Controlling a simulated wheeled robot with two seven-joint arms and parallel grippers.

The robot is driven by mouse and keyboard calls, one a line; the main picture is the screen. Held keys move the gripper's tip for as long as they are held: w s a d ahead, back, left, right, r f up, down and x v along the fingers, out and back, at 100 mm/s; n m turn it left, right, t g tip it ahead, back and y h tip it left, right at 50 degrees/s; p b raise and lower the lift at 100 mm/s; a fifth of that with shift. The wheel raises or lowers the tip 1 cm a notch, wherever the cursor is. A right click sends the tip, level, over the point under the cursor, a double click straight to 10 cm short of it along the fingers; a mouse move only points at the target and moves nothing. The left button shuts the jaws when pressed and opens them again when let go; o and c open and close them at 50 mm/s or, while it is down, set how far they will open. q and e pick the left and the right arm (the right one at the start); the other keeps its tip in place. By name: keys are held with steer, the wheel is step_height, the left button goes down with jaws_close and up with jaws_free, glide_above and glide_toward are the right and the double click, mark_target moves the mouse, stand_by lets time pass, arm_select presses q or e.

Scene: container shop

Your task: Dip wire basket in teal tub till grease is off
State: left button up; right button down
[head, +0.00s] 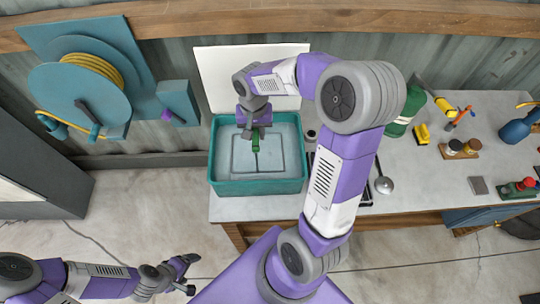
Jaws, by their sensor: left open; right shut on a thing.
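The teal tub (213,165) stands at the left end of the workbench, holding pale liquid. My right gripper (256,134) is over the tub, pointing down and shut on a green handle (256,145). A thin dark stem runs from the handle toward the near side of the tub. A faint dark square outline shows in the liquid around it, perhaps the wire basket's rim; its mesh and any grease cannot be made out. My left gripper (189,275) is open and empty, low over the floor at the lower left, away from the bench.
A white board (215,75) stands behind the tub. A blue hose reel (80,95) with yellow hose hangs on the wall at left. Right of my arm, the bench holds a ladle (384,184), a green bottle (405,115), a yellow item (422,133), jars and a blue can (515,130).

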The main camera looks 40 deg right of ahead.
steer(key=shift+f, duration=0.1)
steer(key=shift+f+b, duration=0.55)
steer(key=shift+r, duration=0.1)
steer(key=shift+r+p, duration=0.55)
steer(key=shift+r, duration=0.1)
step_height(320, 180, up, 13)
steer(key=p, duration=1)
steer(key=shift+r+p, duration=0.15)
steer(key=shift+p, duration=0.2)
stand_by(0.3)
